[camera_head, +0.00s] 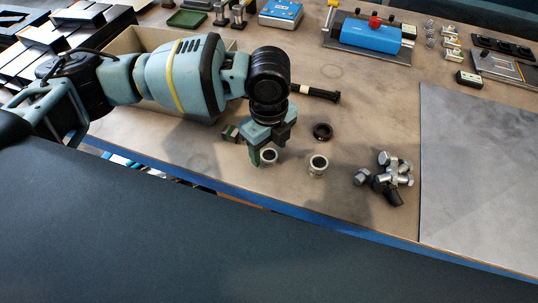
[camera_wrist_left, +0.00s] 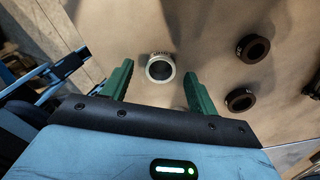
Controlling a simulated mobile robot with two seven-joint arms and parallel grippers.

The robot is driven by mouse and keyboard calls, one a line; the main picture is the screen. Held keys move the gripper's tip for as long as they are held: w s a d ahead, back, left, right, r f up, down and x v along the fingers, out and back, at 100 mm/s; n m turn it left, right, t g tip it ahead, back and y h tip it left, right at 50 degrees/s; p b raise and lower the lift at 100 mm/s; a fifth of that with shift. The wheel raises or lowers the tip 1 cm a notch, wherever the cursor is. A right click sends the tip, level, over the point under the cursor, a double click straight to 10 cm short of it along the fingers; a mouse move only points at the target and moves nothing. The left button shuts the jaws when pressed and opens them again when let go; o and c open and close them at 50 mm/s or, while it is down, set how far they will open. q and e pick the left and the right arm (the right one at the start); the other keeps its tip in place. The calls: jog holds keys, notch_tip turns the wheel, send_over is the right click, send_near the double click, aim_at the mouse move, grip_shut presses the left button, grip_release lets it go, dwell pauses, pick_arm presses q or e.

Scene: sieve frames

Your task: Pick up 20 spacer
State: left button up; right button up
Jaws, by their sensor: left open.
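A silver ring-shaped spacer (camera_wrist_left: 160,68) with small dark marking on its rim, too small to read, lies on the table in the left wrist view. It shows between the two green fingertips of my left gripper (camera_wrist_left: 157,76), apart from both. In the head view my left gripper (camera_head: 266,150) points down over the table, and a silver ring (camera_head: 268,157) shows right by its fingers, partly hidden. The gripper is open and empty. Another silver ring (camera_head: 318,166) stands to its right, and a dark ring (camera_head: 322,131) lies behind that. My right gripper is not in view.
Two dark-looking rings (camera_wrist_left: 252,48) (camera_wrist_left: 240,98) lie right of the fingers in the left wrist view. A blue device (camera_head: 370,36) stands at the back. The table's blue front edge (camera_head: 345,228) is near.

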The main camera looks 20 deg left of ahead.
pick_arm(q)
jog(key=shift+f, duration=0.85)
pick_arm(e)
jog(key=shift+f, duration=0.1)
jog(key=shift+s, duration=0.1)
pick_arm(q)
jog(key=c, duration=1.1)
jog(key=shift+r, duration=0.15)
